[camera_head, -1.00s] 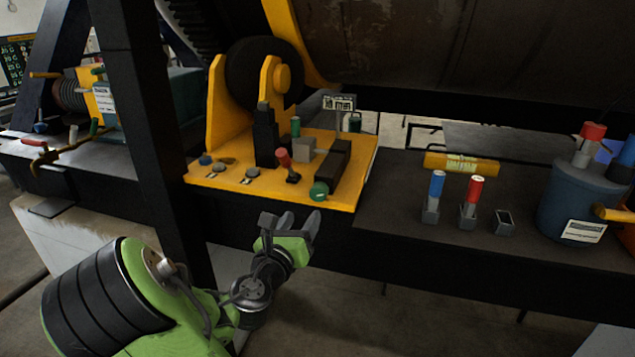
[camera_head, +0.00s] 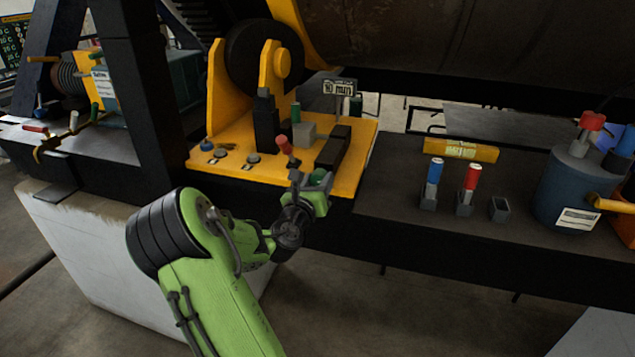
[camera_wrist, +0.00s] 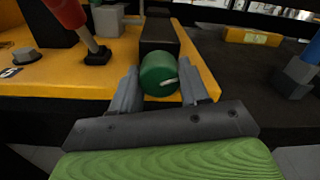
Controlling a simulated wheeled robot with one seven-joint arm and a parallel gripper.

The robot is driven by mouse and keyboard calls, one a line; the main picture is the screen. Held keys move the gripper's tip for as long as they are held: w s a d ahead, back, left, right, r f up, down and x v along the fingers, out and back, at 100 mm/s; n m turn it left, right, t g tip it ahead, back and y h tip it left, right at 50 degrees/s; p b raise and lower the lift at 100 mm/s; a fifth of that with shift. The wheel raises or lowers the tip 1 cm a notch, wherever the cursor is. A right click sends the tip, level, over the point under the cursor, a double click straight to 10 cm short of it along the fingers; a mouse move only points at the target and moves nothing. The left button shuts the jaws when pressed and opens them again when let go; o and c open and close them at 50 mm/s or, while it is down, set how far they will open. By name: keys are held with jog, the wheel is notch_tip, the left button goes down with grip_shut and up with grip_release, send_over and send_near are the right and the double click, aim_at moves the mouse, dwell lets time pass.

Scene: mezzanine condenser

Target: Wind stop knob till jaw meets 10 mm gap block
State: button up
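The green stop knob (camera_wrist: 158,75) with a pale mark sits at the front end of a dark slide block on the yellow base plate; it also shows in the head view (camera_head: 320,178). My gripper (camera_wrist: 165,88) is open, with one finger on each side of the knob. A small gap shows between the knob and the right finger; contact on the left is unclear. In the head view my gripper (camera_head: 310,185) partly covers the knob. The grey block (camera_head: 302,134) stands left of the dark slide (camera_head: 334,148). A "10 mm" sign (camera_head: 339,87) stands behind.
A red-topped lever (camera_head: 283,146) rises just left of the knob. Blue and red handles (camera_head: 471,178) stand in holders on the dark bench to the right, beside an empty holder (camera_head: 499,209). A blue drum (camera_head: 570,200) stands farther right.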

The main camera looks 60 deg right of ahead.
jog(key=shift+c, duration=1)
jog(key=m, duration=0.4)
jog(key=shift+m, duration=0.4)
jog(key=o, duration=0.8)
jog(key=shift+w, duration=0.1)
jog(key=a+b, duration=0.2)
jog(key=a, duration=0.3)
jog(key=s+a+b, duration=0.1)
jog(key=a+b, duration=0.2)
jog(key=a, duration=0.2)
jog(key=s+a+b, duration=0.1)
jog(key=a+b, duration=0.2)
jog(key=a, duration=0.2)
jog(key=shift+a, duration=0.35)
